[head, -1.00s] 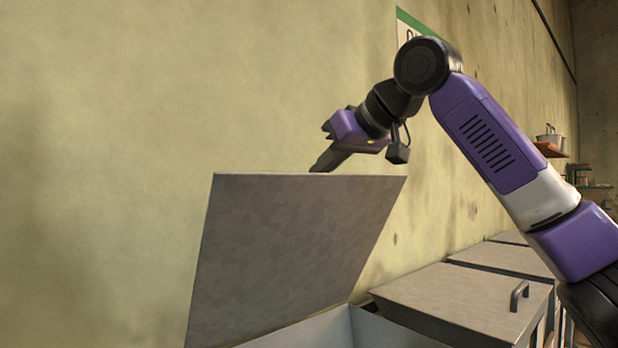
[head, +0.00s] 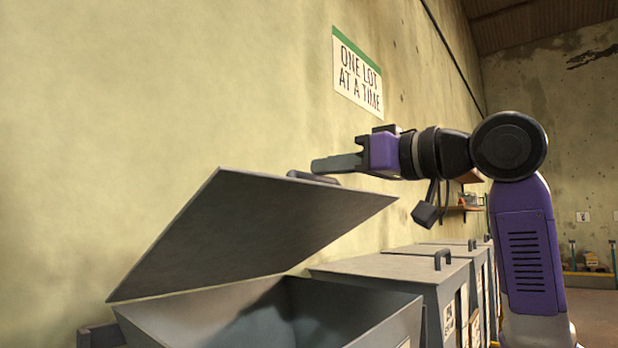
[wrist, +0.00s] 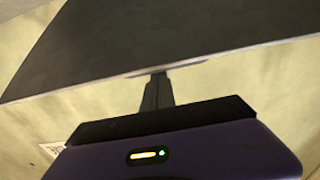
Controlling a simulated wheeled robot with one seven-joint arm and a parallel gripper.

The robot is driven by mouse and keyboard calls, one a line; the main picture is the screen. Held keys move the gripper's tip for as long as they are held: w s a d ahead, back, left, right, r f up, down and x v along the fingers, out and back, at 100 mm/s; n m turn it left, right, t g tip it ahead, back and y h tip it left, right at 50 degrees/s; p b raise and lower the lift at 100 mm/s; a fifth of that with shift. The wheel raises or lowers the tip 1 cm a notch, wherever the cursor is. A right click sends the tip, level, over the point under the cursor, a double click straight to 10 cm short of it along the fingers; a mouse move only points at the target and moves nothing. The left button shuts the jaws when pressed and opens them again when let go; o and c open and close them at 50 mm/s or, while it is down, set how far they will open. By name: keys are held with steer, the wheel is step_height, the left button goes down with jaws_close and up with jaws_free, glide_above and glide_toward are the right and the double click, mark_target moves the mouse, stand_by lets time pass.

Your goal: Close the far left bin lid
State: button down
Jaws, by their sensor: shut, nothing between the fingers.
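The far left bin's lid (head: 255,235) is a grey flat panel, tilted partly open above its bin (head: 365,312) in the head view. A dark handle (head: 313,177) shows at the lid's raised edge. My gripper (head: 318,165) is shut and empty, its fingers pointing left just above the handle and the lid's upper edge. I cannot tell whether they touch. In the wrist view the lid (wrist: 160,40) fills the top, with my shut fingers (wrist: 158,82) reaching up to its edge.
Closed grey bins (head: 400,268) with dark handles stand in a row to the right. A plain wall runs behind, with a sign (head: 358,75) reading "ONE LOT AT A TIME". A small shelf (head: 462,208) sits on the wall behind my arm.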

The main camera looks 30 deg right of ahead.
steer(key=s+d+f+t+y+b, duration=0.1)
steer(key=s+f+t+b, duration=0.2)
steer(key=f+b, duration=0.5)
steer(key=s+d+f+t+y+b, duration=0.1)
steer(key=s+f+b, duration=0.3)
steer(key=f+b, duration=0.4)
step_height(320, 180, down, 2)
steer(key=shift+d+t, duration=0.15)
steer(key=shift+t, duration=0.75)
